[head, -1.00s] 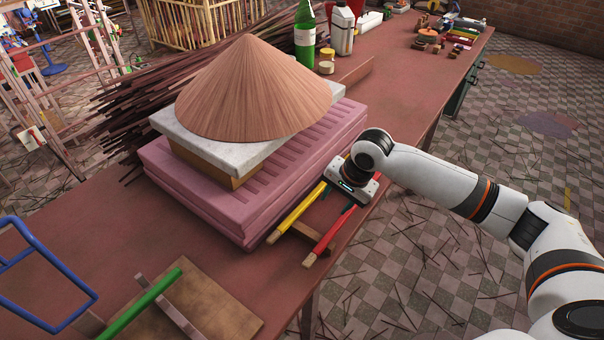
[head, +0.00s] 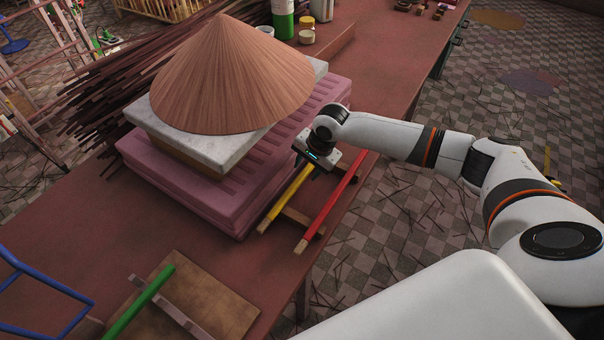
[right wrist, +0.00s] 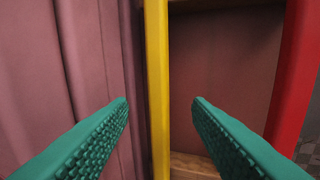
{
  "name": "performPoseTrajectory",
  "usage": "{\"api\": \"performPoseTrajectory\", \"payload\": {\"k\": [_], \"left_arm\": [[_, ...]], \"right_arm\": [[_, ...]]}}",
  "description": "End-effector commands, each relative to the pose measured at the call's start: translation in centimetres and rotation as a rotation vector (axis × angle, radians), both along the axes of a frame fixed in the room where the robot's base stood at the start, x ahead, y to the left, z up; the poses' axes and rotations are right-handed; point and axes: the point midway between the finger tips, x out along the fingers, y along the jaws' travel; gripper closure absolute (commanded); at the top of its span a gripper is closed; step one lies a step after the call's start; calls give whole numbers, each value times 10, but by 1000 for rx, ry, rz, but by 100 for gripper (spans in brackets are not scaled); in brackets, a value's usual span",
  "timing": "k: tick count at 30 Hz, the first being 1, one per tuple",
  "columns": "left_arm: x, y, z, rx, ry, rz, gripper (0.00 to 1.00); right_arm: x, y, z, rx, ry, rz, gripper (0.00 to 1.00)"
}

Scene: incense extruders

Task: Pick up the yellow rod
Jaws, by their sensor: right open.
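The yellow rod (head: 284,202) lies beside the pink stacked slabs, its near end toward the table's front. My right gripper (head: 318,163) is above the far part of this rod and hides it there; its fingertips are hard to make out in the head view. In the right wrist view the two green fingers (right wrist: 160,103) are apart, and the yellow rod (right wrist: 156,60) runs between them, nearer the left finger. I cannot tell the exact height gap. My left gripper is not in view.
A red rod (head: 330,206) lies parallel on the right, near the table edge; both rods cross a wooden strip (head: 303,221). The pink slabs (head: 185,188) rise close on the left, under a brown cone (head: 235,80). A green rod (head: 138,304) lies at the front left.

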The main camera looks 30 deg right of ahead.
Motion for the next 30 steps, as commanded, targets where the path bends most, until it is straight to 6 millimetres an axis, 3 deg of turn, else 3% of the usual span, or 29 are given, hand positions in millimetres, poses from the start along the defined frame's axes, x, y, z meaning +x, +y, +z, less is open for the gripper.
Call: {"api": "performPoseTrajectory", "payload": {"k": [6,14,22,30], "left_arm": [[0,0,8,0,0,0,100],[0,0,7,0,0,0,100],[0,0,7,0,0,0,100],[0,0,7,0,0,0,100]], "right_arm": [[8,5,-26,0,1,0,55],[9,5,-30,-1,-1,1,55],[8,5,-29,-1,-1,1,97],[8,5,-30,-1,1,1,100]]}}
